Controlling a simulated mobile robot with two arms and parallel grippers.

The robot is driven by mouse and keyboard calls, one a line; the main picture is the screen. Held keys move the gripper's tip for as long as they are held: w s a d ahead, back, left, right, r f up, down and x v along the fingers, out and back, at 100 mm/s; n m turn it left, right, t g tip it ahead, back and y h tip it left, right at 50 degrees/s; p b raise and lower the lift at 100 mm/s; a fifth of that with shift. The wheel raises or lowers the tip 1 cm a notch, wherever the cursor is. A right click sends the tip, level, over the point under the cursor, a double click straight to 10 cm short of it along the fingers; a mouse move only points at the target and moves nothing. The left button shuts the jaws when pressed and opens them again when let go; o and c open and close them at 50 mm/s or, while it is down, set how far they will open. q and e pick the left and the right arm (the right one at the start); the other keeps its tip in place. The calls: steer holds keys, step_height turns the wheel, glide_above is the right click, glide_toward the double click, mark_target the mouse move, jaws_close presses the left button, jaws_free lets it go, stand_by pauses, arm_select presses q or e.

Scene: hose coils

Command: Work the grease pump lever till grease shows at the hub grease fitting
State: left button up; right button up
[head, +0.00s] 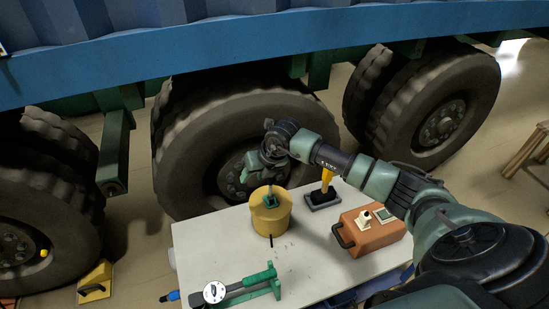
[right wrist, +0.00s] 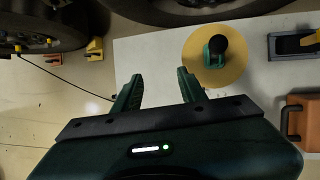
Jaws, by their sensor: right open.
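The grease pump (head: 270,222) is a yellow drum with a green head on the white table. In the right wrist view the pump (right wrist: 232,72) shows from above, with a black-knobbed green lever (right wrist: 216,46) on its lid. My right gripper (right wrist: 157,82) is open and empty, its green fingers left of the pump in that view and apart from the lever. In the head view the end of my right arm hangs over the pump, in front of the wheel hub (head: 235,176). I cannot make out the grease fitting or any grease. My left gripper is out of view.
The table (head: 205,245) also bears an orange case (head: 368,238), a yellow-handled tool (head: 327,180) on a dark base, and a dial gauge (head: 214,291) with a green handle. Large tyres (head: 180,150) stand behind the table. A yellow chock (head: 95,283) lies on the floor at left.

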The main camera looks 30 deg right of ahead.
steer(key=d+r+h, duration=0.2)
steer(key=d+h, duration=0.1)
steer(key=d, duration=0.4)
steer(key=b, duration=0.7)
glide_above(270, 185)
steer(key=shift+m+g, duration=0.3)
steer(key=f, duration=0.8)
steer(key=shift+w+d+f, duration=0.1)
steer(key=shift+d, duration=0.2)
steer(key=shift+r, duration=0.25)
steer(key=shift+f, duration=0.25)
